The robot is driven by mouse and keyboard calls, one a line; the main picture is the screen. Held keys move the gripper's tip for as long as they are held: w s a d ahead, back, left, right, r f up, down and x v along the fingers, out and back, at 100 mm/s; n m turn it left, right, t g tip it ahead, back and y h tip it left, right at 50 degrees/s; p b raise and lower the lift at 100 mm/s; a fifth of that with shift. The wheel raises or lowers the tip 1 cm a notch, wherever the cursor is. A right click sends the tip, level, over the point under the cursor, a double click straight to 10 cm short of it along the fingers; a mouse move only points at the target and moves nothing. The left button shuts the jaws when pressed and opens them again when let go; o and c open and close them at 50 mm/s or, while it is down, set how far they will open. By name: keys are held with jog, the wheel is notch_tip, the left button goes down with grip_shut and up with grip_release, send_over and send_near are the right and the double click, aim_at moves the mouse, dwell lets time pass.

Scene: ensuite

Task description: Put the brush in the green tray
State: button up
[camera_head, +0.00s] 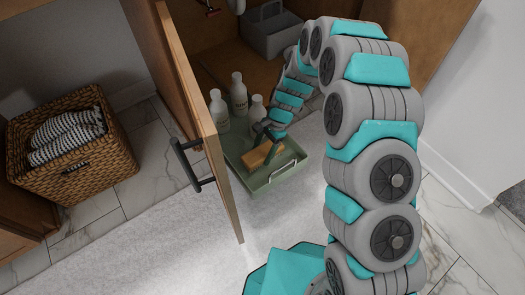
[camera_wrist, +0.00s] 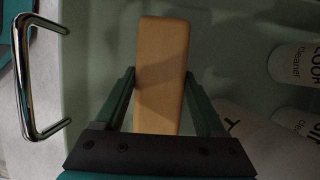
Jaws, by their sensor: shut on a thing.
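The brush (camera_head: 259,155) shows as a light wooden block. In the wrist view the brush (camera_wrist: 161,65) lies between my fingers. My gripper (camera_head: 268,145) is shut on it, and the gripper (camera_wrist: 161,88) shows dark green fingers at both sides of the block. The green tray (camera_head: 285,181) is below the brush, with a metal handle at its near end. In the wrist view the tray (camera_wrist: 95,50) surrounds the brush. I cannot tell whether the brush touches the tray floor. Its bristles are hidden.
White bottles (camera_head: 239,95) stand at the tray's far end; bottles (camera_wrist: 295,65) show right of the brush. An open cabinet door (camera_head: 205,125) stands left of the tray. A grey caddy (camera_head: 270,32) is inside the cabinet. A wicker basket (camera_head: 75,160) stands on the left floor.

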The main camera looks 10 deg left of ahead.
jog(key=o, duration=1.5)
jog(key=shift+c, duration=0.2)
jog(key=p+v, duration=0.2)
jog(key=v, duration=1)
jog(key=s+d+r+n, duration=0.3)
jog(key=s+d+r, duration=0.2)
jog(key=d+r, duration=0.4)
jog(key=s+d+r+n+h, duration=0.1)
jog(key=s+d+r, duration=0.2)
jog(key=s+d, duration=0.2)
jog(key=s+d+r+n+t+h, duration=0.1)
jog(key=s+d+r, duration=0.3)
jog(key=s, duration=0.8)
jog(key=s+d+r+n+h, duration=0.1)
jog(key=s+d+r+n, duration=0.2)
jog(key=s+d, duration=0.4)
jog(key=shift+s+r+t, duration=0.15)
jog(key=shift+s+t, duration=0.15)
jog(key=shift+s, duration=0.65)
